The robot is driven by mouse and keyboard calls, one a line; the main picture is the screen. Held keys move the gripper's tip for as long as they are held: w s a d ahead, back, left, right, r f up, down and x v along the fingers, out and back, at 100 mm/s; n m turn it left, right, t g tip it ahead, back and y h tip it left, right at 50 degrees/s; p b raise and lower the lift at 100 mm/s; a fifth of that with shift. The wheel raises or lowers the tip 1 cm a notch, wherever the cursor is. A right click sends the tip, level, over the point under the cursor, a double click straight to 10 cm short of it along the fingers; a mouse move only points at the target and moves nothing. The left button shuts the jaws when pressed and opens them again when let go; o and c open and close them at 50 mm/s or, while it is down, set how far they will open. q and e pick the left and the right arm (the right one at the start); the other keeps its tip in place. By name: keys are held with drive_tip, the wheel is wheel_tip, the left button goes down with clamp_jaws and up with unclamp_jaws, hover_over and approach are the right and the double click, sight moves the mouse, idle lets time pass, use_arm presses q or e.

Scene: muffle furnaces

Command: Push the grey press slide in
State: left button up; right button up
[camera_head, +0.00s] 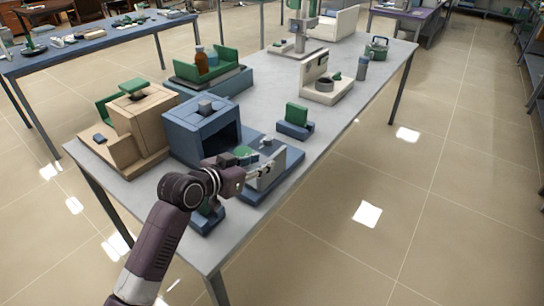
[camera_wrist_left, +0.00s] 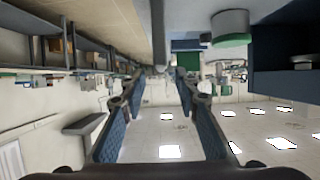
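An upright light grey plate (camera_head: 270,170) stands on the blue base (camera_head: 284,171) of the blue box furnace (camera_head: 203,130), in front of its dark opening. It may be the grey press slide; I cannot tell for certain. My left gripper (camera_head: 257,172) is beside this plate and partly overlaps it; I cannot tell whether they touch. In the left wrist view, the two blue-padded fingers (camera_wrist_left: 160,88) are apart with nothing between them. A grey cylinder with a green end (camera_wrist_left: 230,27) and the dark blue furnace body (camera_wrist_left: 283,60) show beyond. My right gripper is not in view.
A wooden unit (camera_head: 140,125) stands left of the furnace. A small blue stand with a green block (camera_head: 296,117) is behind the plate. A cream device (camera_head: 325,85) and a blue tray unit (camera_head: 210,75) are farther back.

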sight(272, 157)
use_arm(q)
drive_tip(key=x, duration=0.3)
drive_tip(key=shift+x, duration=1.05)
drive_tip(key=shift+w+d+f, duration=0.25)
drive_tip(key=shift+w+f, duration=0.05)
drive_tip(key=shift+w, duration=0.15)
drive_tip(key=shift+w+d+f, duration=0.1)
drive_tip(key=shift+w+f, duration=0.05)
drive_tip(key=shift+w, duration=0.05)
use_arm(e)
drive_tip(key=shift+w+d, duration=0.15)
use_arm(q)
drive_tip(key=shift+c, duration=0.3)
clamp_jaws()
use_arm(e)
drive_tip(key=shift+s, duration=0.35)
